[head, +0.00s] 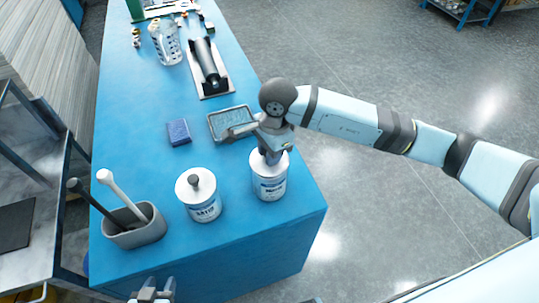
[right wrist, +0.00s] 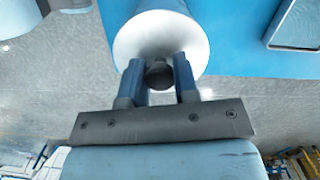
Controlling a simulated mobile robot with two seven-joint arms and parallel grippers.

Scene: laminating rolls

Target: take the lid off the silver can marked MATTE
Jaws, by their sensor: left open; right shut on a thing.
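Two silver-white cans with printed labels stand upright on the blue bench. The lettering is too small to read surely, so I cannot tell which says MATTE. The left can (head: 204,212) has its lid (head: 195,184) on, with a dark knob on top. My right gripper (head: 272,155) is above the right can (head: 269,188), pointing down. In the right wrist view its fingers (right wrist: 159,75) are shut on the dark lid knob (right wrist: 159,76) of a round pale lid (right wrist: 160,35). The lid appears seated on the can. My left gripper (head: 152,292) is open and empty at the bottom edge.
A grey holder (head: 137,229) with two upright handled tools stands left of the cans. A blue block (head: 179,132) and a grey tray (head: 216,124) lie behind them. A roller (head: 208,62) on a plate and a clear jar (head: 165,43) are further back. The bench's front is clear.

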